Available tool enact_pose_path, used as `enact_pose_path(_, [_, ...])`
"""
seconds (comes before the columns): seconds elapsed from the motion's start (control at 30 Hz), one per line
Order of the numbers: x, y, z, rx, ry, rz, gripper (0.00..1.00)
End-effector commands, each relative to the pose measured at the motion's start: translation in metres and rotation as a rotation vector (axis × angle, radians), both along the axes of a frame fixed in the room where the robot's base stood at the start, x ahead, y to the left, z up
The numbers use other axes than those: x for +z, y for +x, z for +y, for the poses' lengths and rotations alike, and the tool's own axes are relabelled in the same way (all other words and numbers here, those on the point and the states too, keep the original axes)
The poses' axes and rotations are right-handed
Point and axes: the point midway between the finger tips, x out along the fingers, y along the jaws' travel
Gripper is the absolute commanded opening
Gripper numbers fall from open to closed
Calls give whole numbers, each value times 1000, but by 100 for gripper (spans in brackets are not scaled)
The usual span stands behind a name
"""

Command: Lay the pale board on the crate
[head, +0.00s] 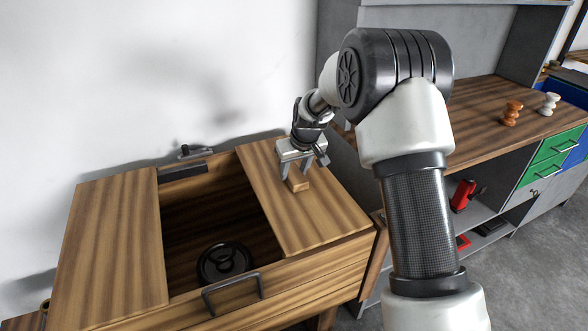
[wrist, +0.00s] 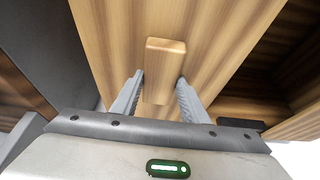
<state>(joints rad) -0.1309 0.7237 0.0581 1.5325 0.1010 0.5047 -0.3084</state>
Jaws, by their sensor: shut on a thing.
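The wooden crate (head: 310,291) stands against the white wall, with a dark metal handle on its front. The pale board (head: 306,217) lies flat over the right part of the crate's top; it also fills the middle of the wrist view (wrist: 210,40). A small wooden block, its grip (head: 297,185), stands up from it. My gripper (head: 297,182) is shut on this grip from above, one finger on each side in the wrist view (wrist: 160,90). I cannot tell whether the board's underside fully touches the crate.
A second, browner board (head: 112,245) covers the crate's left part. Between the boards is a dark opening with a round black thing (head: 225,263) inside. A workbench (head: 470,122) with orange and white pieces stands at the right, close beside the crate.

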Motion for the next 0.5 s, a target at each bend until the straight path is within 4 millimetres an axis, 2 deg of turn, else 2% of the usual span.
enact_pose_path(0.2, [2, 1, 0, 0, 1, -5, 0])
enact_pose_path(0.23, [2, 1, 0, 0, 1, -5, 42])
enact_pose_path(0.37, [2, 1, 0, 0, 1, -4, 62])
enact_pose_path(0.5, [1, 1, 0, 0, 1, -2, 62])
